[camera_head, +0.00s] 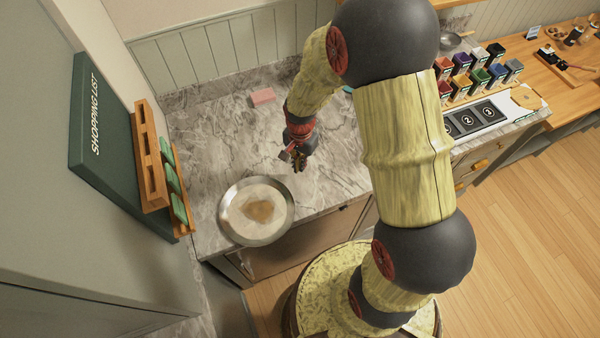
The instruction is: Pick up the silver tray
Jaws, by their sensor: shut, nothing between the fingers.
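The silver tray (228,224) is a round, shallow metal dish on the grey marble counter, close to its front edge. A brownish patch shows in the middle of its pale inside; I cannot tell whether it is a stain, contents or a reflection. My gripper (298,166) is above the counter, just up and to the right of the tray in the head view, and apart from it. The gripper is small in this view; its fingers look closed and hold nothing. No part of the tray is hidden by my arm.
A pink block (263,96) lies on the counter behind my gripper. A green shopping list board (95,125) and a wooden rack (152,165) with green pieces stand at the left. Coloured boxes (480,75) stand at the right. Bare marble lies left of my gripper.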

